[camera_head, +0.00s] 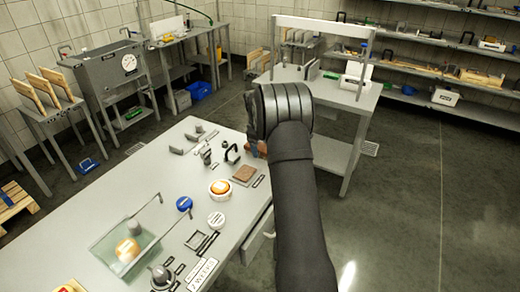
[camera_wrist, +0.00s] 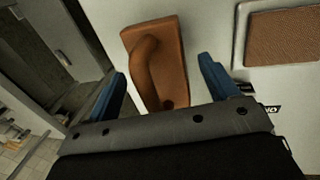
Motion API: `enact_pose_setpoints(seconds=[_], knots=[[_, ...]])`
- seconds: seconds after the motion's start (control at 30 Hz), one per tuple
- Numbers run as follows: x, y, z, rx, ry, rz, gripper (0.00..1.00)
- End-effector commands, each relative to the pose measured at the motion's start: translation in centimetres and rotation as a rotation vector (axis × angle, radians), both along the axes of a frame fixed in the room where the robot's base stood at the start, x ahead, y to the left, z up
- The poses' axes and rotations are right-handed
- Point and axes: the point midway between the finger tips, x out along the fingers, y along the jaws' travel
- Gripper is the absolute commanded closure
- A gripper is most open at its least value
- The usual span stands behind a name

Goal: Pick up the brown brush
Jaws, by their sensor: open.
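The brown brush (camera_wrist: 178,55), a flat brown block with a curved brown handle, lies at the table's edge in the wrist view. My gripper (camera_wrist: 165,82) is open, with one blue finger on each side of the brush. The handle is between the fingers, with visible gaps to both; the near end of the brush is partly hidden behind my gripper's body. In the head view my arm hides most of this spot, and only a small brown patch shows beside the wrist.
The light table (camera_head: 130,185) carries a brown square pad (camera_head: 245,174), also in the wrist view (camera_wrist: 288,36), a round white dish (camera_head: 219,188), a blue round item (camera_head: 184,203) and a clear tank (camera_head: 112,240). A second table (camera_head: 345,95) stands behind my arm.

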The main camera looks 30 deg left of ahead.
Motion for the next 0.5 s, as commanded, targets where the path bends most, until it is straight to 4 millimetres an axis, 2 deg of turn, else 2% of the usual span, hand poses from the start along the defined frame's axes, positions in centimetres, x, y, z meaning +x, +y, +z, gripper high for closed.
enact_pose_setpoints(seconds=[0.17, 0.43, 0.5], knots=[[0.02, 0.0, -0.02, 0.0, -0.001, 0.0, 0.21], [0.02, 0.0, 0.01, 0.0, -0.001, 0.0, 0.72], [0.03, 0.01, 0.06, 0.001, -0.001, 0.0, 0.74]])
